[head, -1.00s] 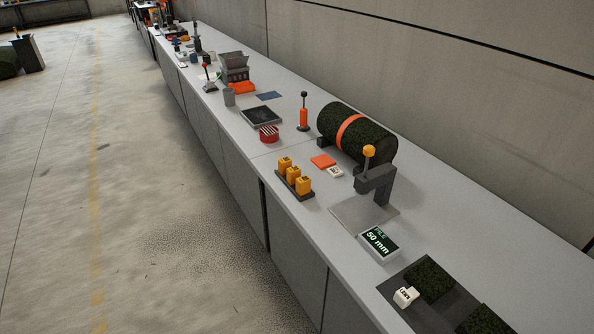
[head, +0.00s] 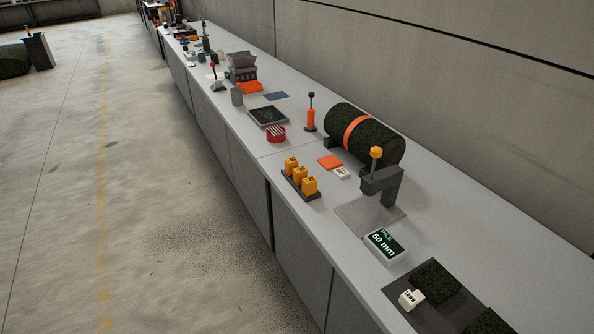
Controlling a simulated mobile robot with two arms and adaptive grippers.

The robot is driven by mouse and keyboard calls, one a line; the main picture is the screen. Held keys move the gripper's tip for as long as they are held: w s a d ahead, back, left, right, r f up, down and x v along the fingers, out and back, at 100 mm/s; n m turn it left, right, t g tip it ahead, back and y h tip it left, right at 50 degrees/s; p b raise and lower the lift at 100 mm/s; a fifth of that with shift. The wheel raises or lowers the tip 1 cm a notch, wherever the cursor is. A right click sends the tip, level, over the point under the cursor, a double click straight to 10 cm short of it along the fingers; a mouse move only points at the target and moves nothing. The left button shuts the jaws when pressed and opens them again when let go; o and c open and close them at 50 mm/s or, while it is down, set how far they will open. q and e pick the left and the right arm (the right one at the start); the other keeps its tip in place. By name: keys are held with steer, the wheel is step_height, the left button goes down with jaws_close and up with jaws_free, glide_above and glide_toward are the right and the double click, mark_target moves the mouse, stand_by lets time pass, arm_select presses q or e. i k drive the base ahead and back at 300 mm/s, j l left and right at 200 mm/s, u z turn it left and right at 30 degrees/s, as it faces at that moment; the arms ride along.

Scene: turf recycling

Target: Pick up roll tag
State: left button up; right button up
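A dark green turf roll (head: 384,146) with an orange band (head: 358,133) lies on dark supports on the grey counter. In front of it lie a flat orange piece (head: 330,162) and a small white tag with dark marking (head: 342,173). Both lie flat, close to each other. I cannot read the marking or tell for certain which of them is the roll tag. Neither of my grippers shows in the head view.
Right of the tag stands a dark press with a yellow knob (head: 376,153) and a display reading 50 mm (head: 384,245). Yellow blocks (head: 301,176) sit in a dark holder near the counter's front edge. The floor (head: 150,200) alongside is clear.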

mark_target(291, 163)
steer(key=z, duration=0.6)
steer(key=i+j+z, duration=0.2)
steer(key=j+z, duration=0.2)
steer(key=i+j+z, duration=0.1)
steer(key=j+z, duration=0.65)
steer(key=j, duration=0.2)
steer(key=i, duration=0.05)
